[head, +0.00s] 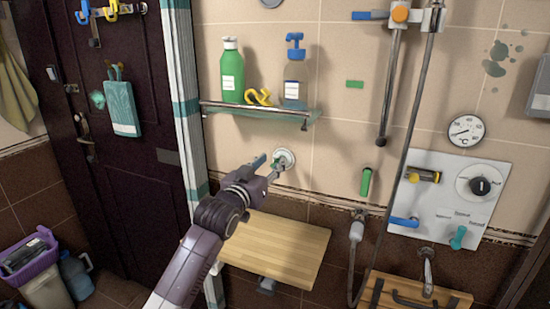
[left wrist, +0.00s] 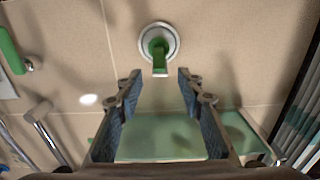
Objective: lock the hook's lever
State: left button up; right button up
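The hook (head: 286,157) is a round, pale disc on the tiled wall, below the glass shelf. In the left wrist view the hook (left wrist: 145,33) is a grey-white ring with a green lever (left wrist: 160,60) at its middle. The lever sticks out from the disc toward the bottom of that picture. My left gripper (head: 268,168) is right at the hook in the head view and partly covers it. In the wrist view its blue-padded fingers (left wrist: 159,80) are apart, with the lever's end centred just beyond the gap. Nothing is seen between them. My right gripper is not in view.
The glass shelf (head: 222,108) above the hook holds a green bottle (head: 232,75), a yellow item (head: 258,97) and a blue-topped pump bottle (head: 294,80). A wooden seat (head: 275,250) is below. A green handle (head: 366,182) and a control panel (head: 455,170) are to the right.

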aim_at(276, 158)
pick_arm(q)
jog(key=shift+x, duration=1.65)
grip_shut()
